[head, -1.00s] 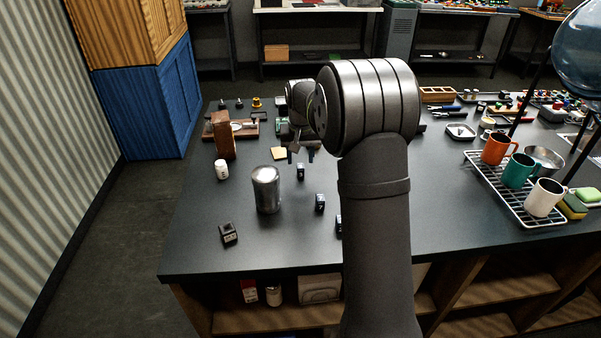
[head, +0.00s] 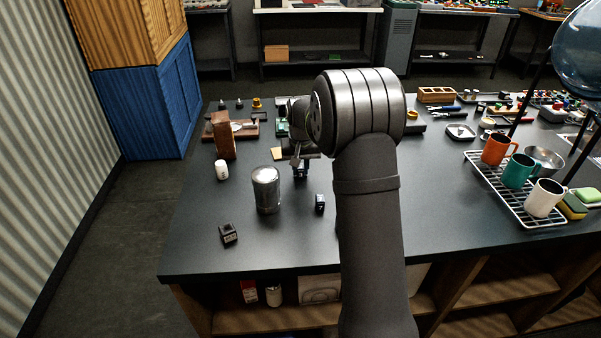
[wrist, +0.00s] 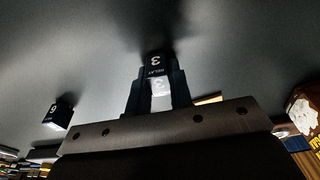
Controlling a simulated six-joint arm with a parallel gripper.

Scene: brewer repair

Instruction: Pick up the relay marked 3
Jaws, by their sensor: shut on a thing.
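The relay marked 3 (wrist: 158,64) is a small dark block with a white 3 and the word RELAY, upright in the wrist view. My gripper (wrist: 157,92) is shut on it, with a dark finger on each side. In the head view the relay (head: 300,172) shows small and dark below my gripper (head: 300,160), behind and right of the metal canister. I cannot tell whether its base touches the table. Another relay, marked 6 (wrist: 59,115), stands apart at the left of the wrist view.
The metal canister (head: 266,190) stands close by at left front. Another dark relay (head: 320,203) stands to its right. A dark block (head: 229,234) lies near the front. A white bottle (head: 221,170) and a brown upright object (head: 223,136) stand at left. A rack (head: 500,190) with mugs is at right.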

